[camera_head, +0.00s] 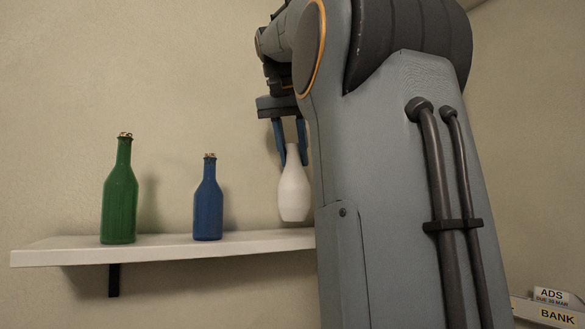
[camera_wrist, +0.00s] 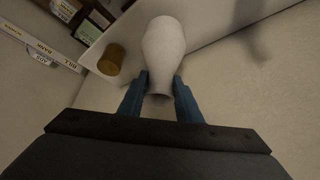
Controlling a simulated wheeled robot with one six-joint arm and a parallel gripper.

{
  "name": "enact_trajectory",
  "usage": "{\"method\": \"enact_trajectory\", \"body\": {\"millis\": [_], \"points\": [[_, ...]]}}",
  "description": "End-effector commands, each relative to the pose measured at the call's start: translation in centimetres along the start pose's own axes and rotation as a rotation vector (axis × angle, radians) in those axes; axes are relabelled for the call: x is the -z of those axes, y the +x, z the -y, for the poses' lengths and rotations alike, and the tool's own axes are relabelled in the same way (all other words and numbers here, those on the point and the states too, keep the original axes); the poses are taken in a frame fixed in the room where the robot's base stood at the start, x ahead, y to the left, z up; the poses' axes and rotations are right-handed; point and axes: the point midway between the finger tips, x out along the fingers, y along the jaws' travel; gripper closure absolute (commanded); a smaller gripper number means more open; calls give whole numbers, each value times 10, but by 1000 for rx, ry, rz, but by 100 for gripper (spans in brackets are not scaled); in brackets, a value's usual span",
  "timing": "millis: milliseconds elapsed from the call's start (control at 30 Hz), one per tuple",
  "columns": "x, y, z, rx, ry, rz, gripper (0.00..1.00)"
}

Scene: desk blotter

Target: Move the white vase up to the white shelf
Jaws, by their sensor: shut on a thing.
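The white vase (camera_head: 294,192) hangs upright from my gripper (camera_head: 293,160), which is shut on its narrow neck. The vase's base shows slightly above the white shelf (camera_head: 160,248), near the shelf's visible right end; a gap appears between them. In the wrist view the vase (camera_wrist: 164,45) stretches away from my two blue fingers (camera_wrist: 158,98), which sit on either side of its neck. A white surface (camera_wrist: 92,32), likely the shelf, lies beside it there. My arm hides the shelf's right part in the head view.
A green bottle (camera_head: 120,195) and a blue bottle (camera_head: 208,203) stand on the shelf, left of the vase. Shelf room between the blue bottle and the vase is clear. The wrist view shows a brown cylinder (camera_wrist: 111,60) and labelled boxes (camera_wrist: 40,50). Labelled trays (camera_head: 555,308) show lower right.

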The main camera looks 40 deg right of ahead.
Motion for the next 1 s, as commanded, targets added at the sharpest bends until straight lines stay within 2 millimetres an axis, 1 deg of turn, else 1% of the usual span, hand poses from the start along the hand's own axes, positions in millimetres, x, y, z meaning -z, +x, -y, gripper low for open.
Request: {"method": "enact_trajectory", "body": {"millis": [100, 233, 667, 700, 767, 800, 1000], "points": [[-8, 13, -1, -1, 0, 1, 100], [-13, 22, -1, -1, 0, 0, 100], [-16, 27, 0, 0, 0, -1, 100], [-16, 27, 0, -1, 0, 1, 62], [-16, 27, 0, -1, 0, 1, 52], [-16, 27, 0, -1, 0, 1, 50], [-16, 27, 0, -1, 0, 1, 50]]}}
